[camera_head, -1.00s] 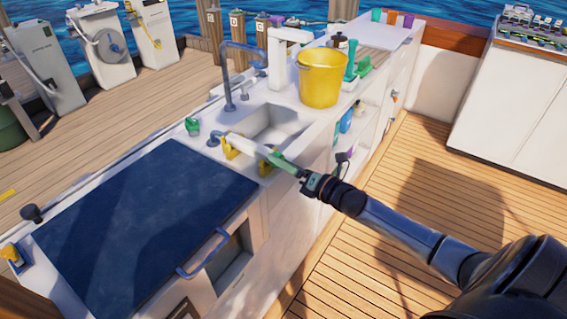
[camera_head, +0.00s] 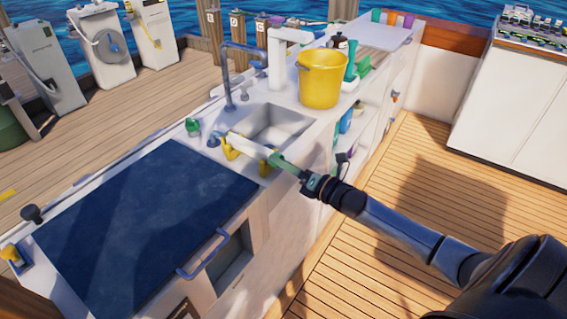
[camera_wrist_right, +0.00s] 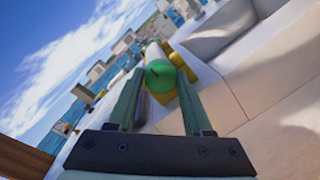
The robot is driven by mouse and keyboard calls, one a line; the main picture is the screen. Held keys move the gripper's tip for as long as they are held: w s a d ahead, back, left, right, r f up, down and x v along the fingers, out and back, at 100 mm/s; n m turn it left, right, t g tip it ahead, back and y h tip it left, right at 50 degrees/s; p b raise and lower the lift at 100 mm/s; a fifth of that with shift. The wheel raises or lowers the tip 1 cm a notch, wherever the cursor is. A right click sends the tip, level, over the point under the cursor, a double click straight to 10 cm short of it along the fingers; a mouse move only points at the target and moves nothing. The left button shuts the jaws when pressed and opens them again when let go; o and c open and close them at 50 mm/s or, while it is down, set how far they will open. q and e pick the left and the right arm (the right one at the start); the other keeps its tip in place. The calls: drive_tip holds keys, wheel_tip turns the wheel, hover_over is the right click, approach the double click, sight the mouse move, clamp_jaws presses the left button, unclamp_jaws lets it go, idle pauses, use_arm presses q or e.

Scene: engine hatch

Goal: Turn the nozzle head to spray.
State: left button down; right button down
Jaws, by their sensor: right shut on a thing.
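The nozzle is a pale wand (camera_head: 248,145) lying across yellow holders (camera_head: 231,149) on the counter, just in front of the sink. Its round green head (camera_wrist_right: 160,75) faces me in the right wrist view, between the fingertips. My right gripper (camera_head: 276,158) comes in from the right at the wand's near end. Its green fingers (camera_wrist_right: 158,95) are on either side of the head and shut on it. The fingers and arm partly hide the head in the head view. My left gripper is out of view.
The sink (camera_head: 275,127) and a dark tap (camera_head: 228,75) are behind the wand. A yellow bucket (camera_head: 321,80) stands right of the sink. A dark blue panel (camera_head: 145,215) with a handle covers the counter at the left. The deck at the right is clear.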

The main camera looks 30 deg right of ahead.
use_arm(q)
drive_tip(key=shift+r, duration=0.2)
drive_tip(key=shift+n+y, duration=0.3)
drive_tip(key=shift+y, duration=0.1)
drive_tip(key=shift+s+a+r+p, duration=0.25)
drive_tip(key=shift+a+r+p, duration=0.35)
drive_tip(key=shift+p, duration=0.6)
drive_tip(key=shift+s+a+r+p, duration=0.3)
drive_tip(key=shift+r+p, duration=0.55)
drive_tip(key=shift+p, duration=0.35)
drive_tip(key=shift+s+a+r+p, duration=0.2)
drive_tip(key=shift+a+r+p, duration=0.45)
drive_tip(key=shift+p, duration=0.55)
use_arm(e)
drive_tip(key=shift+d+r+m+g+y, duration=0.1)
drive_tip(key=shift+m+g+y, duration=0.3)
drive_tip(key=shift+m, duration=3.7)
drive_tip(key=shift+d+m+g+y, duration=0.15)
drive_tip(key=shift+m+g, duration=0.35)
drive_tip(key=shift+m, duration=3.6)
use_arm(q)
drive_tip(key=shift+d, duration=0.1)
use_arm(e)
drive_tip(key=shift+a+y, duration=0.1)
drive_tip(key=shift+y, duration=0.15)
drive_tip(key=shift+c, duration=1.4)
unclamp_jaws()
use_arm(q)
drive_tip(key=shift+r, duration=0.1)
